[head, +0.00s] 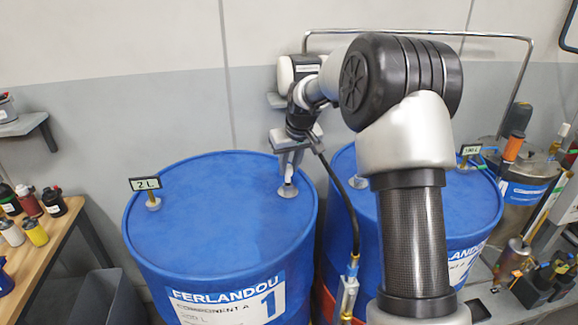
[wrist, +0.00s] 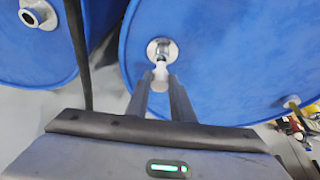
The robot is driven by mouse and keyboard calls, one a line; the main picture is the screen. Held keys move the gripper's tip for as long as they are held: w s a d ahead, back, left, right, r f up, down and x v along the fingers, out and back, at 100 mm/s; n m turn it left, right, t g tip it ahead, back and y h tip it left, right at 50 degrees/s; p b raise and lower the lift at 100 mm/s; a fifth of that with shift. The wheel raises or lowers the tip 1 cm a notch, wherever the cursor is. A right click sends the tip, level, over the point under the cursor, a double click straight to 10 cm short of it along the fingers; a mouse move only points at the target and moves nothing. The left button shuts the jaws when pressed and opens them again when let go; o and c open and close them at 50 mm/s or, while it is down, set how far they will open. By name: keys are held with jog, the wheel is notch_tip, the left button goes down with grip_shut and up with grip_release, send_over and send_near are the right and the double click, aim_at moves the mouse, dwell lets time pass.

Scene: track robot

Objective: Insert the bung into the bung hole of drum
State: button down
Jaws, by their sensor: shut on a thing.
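The drum (head: 205,225) is blue, marked FERLANDOU 1, and stands upright left of centre in the head view; its lid fills the right of the wrist view (wrist: 230,60). A round metal bung hole fitting (wrist: 151,46) sits near the lid's edge, and it also shows in the head view (head: 287,193). My gripper (wrist: 160,84) is shut on a small pale bung (wrist: 160,71) and points down over this fitting. The bung's far end overlaps the fitting in both views. I cannot tell whether it is inside the hole or just above it.
A second blue drum (head: 465,205) stands close on the right, with an open metal fitting (wrist: 35,13). A "2 L" sign (head: 146,184) stands on the first drum's lid. A cable (head: 345,195) hangs between the drums. A bench with bottles (head: 37,232) is at left.

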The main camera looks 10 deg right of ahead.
aim_at(290, 173)
jog(key=shift+f+b, duration=1.3)
jog(key=shift+f, duration=0.55)
jog(key=c, duration=1.5)
grip_release()
jog(key=shift+o, duration=0.2)
jog(key=shift+r, duration=0.1)
jog(key=v, duration=1.7)
jog(key=shift+r, duration=0.1)
